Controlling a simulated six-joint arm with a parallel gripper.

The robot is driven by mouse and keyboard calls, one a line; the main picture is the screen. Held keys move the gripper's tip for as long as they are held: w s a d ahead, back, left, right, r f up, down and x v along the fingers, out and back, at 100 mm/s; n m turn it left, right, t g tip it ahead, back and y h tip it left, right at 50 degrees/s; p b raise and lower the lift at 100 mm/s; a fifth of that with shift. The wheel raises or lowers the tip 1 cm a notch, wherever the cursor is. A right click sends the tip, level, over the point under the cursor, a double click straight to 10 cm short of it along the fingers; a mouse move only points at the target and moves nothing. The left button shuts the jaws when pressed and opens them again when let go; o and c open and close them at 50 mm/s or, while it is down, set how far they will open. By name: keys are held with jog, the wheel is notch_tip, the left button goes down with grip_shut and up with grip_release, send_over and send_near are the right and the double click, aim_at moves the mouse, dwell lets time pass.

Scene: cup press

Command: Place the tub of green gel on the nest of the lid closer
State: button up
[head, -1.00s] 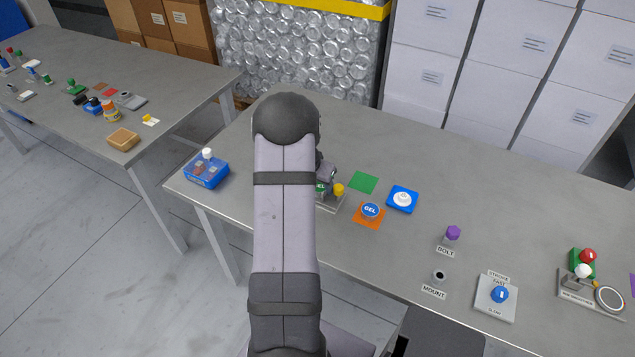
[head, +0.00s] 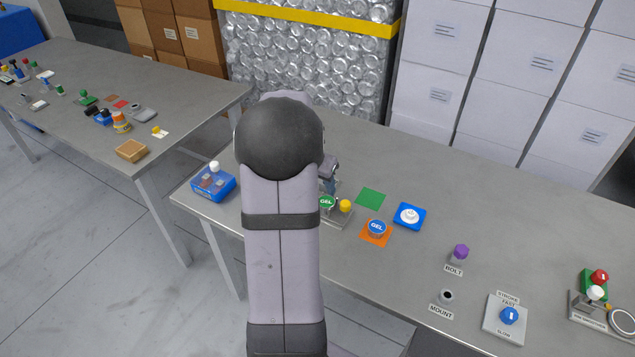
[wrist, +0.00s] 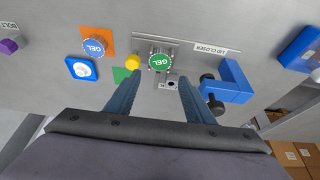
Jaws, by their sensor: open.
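The tub of green gel (wrist: 161,62), with a round green "GEL" lid, stands upright on the base plate of the lid closer (wrist: 192,50). In the head view the tub (head: 327,202) shows just right of my arm, on the closer's grey base (head: 340,219). My gripper (wrist: 160,83) is open in the wrist view. Its two blue fingers point toward the tub, one to each side of it in the picture, with a visible gap between them; they do not grip it. I cannot tell their height relative to the tub.
A yellow button (wrist: 132,62) sits beside the tub. A blue bracket with dark knobs (wrist: 232,82) stands on its other side. A blue-lidded gel tub (head: 376,228) is on an orange square. A green square (head: 370,198) is empty. A blue pad (head: 409,216) holds a white round part.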

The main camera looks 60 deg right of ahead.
jog(key=shift+a+r, duration=0.2)
jog(key=shift+r, duration=0.15)
jog(key=w+a+n+y, duration=0.1)
jog(key=w+a+n, duration=0.2)
jog(key=a, duration=0.6)
jog(key=w+a+n+t+y, duration=0.1)
jog(key=w+a+n, duration=0.2)
jog(key=a, duration=0.5)
jog(key=w+a+n+y, duration=0.1)
jog(key=w+a+n, duration=0.2)
jog(key=a, duration=0.6)
jog(key=s+a+f+n, duration=0.1)
jog(key=s+a+n, duration=0.1)
jog(key=a, duration=0.4)
jog(key=s+a+n+y, duration=0.1)
jog(key=s+a+n, duration=0.2)
jog(key=a, duration=0.3)
jog(key=s+a+f+n+g, duration=0.1)
jog(key=s+a+n, duration=0.2)
jog(key=a, duration=0.3)
jog(key=shift+a+f+n+y, duration=0.25)
jog(key=shift+f+n+y, duration=0.05)
jog(key=shift+n, duration=0.1)
